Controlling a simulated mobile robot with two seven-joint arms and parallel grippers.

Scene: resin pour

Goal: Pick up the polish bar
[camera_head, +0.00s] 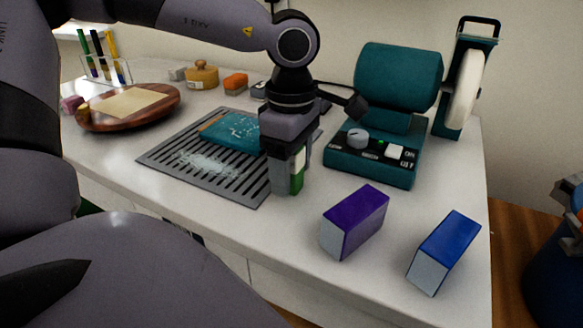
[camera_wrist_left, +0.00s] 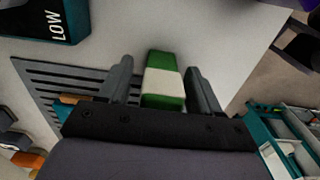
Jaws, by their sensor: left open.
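The polish bar (camera_head: 298,172) is a small green block with a white band, on the white bench at the grate's front right corner. It also shows in the left wrist view (camera_wrist_left: 163,82), between the two fingers. My left gripper (camera_head: 284,183) points down over the bar. In the left wrist view its jaws (camera_wrist_left: 160,72) are open, with a finger on each side of the bar and a visible gap to the right finger. In the head view the gripper hides part of the bar. My right gripper is in neither view.
A slotted grey grate (camera_head: 172,160) holds a teal slab (camera_head: 230,131). A teal polishing machine (camera_head: 370,165) stands behind right. Purple (camera_head: 355,222) and blue (camera_head: 444,250) blocks sit at the front right. A round wooden board (camera_head: 165,99) is at the left.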

